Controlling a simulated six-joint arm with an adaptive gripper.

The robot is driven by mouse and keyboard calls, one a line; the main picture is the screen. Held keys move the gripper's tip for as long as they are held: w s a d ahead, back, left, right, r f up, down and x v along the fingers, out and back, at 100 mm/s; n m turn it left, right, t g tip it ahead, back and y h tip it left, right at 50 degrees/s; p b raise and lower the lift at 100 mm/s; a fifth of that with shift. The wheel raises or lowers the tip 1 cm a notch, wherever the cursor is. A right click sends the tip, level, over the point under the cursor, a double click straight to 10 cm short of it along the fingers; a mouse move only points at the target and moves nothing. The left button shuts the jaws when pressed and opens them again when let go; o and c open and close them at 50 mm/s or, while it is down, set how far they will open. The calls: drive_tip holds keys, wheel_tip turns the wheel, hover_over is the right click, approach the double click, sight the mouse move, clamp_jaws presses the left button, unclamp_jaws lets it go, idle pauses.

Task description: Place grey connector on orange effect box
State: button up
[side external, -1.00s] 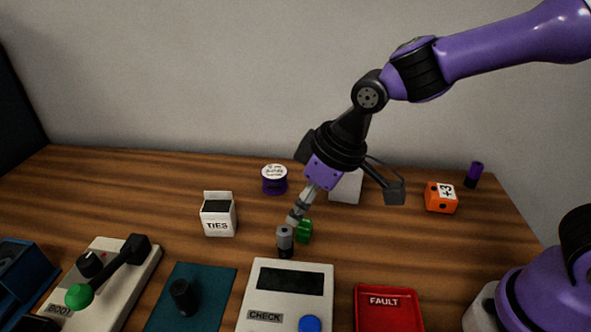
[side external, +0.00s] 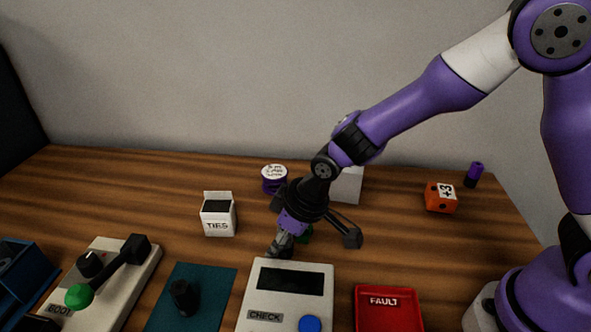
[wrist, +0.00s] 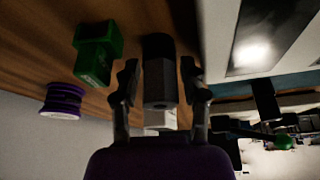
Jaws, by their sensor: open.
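The grey connector (wrist: 159,82) stands between the two fingers of my gripper in the wrist view, dark at its far end. My gripper (wrist: 159,70) is open, with a finger on each side of the connector; a small gap shows on both sides. In the side view my gripper (side external: 280,247) is low over the table behind the CHECK box and hides most or all of the connector. The orange effect box (side external: 440,199), marked +3, sits at the back right of the table, well away from my gripper.
A green connector (wrist: 97,52) is close beside my gripper. The CHECK box (side external: 258,290) is just in front. A TIES box (side external: 218,220), purple spool (side external: 273,186), teal mat (side external: 215,282), red FAULT tray (side external: 388,290) and purple connector (side external: 474,174) stand around. Table left of the orange box is clear.

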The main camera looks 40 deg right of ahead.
clamp_jaws()
